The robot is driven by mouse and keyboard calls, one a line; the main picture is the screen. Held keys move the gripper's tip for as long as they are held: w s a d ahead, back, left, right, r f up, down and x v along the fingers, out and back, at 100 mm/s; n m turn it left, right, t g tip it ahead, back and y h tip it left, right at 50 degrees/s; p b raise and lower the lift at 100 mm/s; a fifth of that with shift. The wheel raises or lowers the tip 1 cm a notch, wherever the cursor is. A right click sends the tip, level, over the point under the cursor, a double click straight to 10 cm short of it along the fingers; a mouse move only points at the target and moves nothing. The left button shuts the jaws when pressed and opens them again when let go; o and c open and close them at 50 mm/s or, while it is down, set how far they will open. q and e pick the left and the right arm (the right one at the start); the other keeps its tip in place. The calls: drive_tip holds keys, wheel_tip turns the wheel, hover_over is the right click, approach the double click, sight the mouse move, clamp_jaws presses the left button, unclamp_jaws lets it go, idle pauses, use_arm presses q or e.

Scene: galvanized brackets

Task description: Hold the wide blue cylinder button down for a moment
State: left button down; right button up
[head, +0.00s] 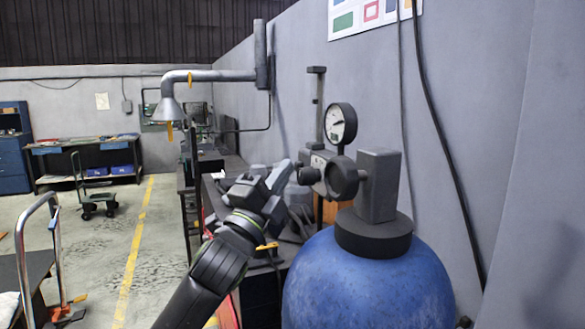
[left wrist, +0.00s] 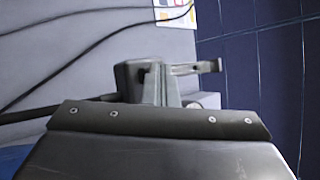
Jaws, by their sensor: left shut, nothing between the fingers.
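The wide blue cylinder (head: 368,288) stands at the lower right of the head view, with a black collar and a grey valve block (head: 378,185) on top. A round dark knob (head: 344,178) sticks out from the left of the block; I cannot tell for sure that it is the button. A round gauge (head: 341,124) stands above and behind it. My left gripper (head: 282,176) is shut and empty, left of the knob and apparently short of it. In the left wrist view its shut fingers (left wrist: 165,86) show before a grey block. My right gripper is not in view.
A grey wall with hanging cables rises behind and to the right of the cylinder. A dark cluttered bench lies behind my left gripper. A grey extraction arm (head: 208,76) hangs above, left. A trolley (head: 38,262) stands at the lower left, with open floor beside it.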

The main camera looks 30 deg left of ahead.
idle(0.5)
use_arm(q)
drive_tip(key=shift+s+a, duration=0.6)
drive_tip(key=shift+s, duration=0.1)
drive_tip(key=s+a+b, duration=0.1)
drive_tip(key=s+a, duration=0.2)
drive_tip(key=shift+s+a+b, duration=0.1)
drive_tip(key=shift+s+b, duration=0.25)
drive_tip(key=shift+b, duration=0.05)
idle(0.4)
